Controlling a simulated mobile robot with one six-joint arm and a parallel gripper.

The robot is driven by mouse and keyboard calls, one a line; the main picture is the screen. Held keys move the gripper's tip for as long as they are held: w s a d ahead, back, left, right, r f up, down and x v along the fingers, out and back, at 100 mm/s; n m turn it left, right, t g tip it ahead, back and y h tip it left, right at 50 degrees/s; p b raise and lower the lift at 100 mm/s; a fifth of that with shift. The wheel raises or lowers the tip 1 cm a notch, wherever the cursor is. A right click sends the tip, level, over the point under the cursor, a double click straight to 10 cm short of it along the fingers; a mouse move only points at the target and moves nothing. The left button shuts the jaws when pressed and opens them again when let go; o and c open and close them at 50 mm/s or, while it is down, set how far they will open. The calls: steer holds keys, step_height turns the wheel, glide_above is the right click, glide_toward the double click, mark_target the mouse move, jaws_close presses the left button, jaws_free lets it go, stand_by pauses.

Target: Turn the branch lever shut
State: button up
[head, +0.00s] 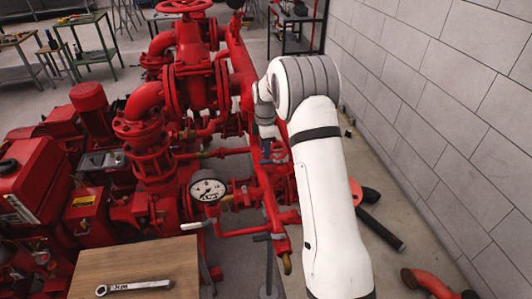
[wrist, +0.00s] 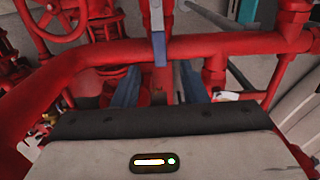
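In the wrist view, a lever with a grey upper part and a blue lower end (wrist: 158,45) stands in front of a red horizontal pipe; I take it for the branch lever. My gripper (wrist: 159,88) shows two blue fingers, set apart, with the lever's lower end above the gap between them in the picture. The fingers look open, and I see nothing clamped. The fingertips' exact distance from the lever is unclear. In the head view, my gripper (head: 268,155) is small and partly hidden by my white arm, among the red pipes right of the pump.
A pressure gauge (head: 207,190) sits on the pipework. A red handwheel (head: 186,6) tops the tall valve. A wooden bench (head: 135,268) holds a wrench (head: 134,287). A block wall (head: 440,90) closes the right side, with loose pipe pieces (head: 380,229) on the floor.

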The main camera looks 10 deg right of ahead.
mark_target(266, 161)
steer(key=f, duration=0.5)
steer(key=shift+d+p, duration=0.2)
steer(key=shift+p, duration=0.15)
jaws_close()
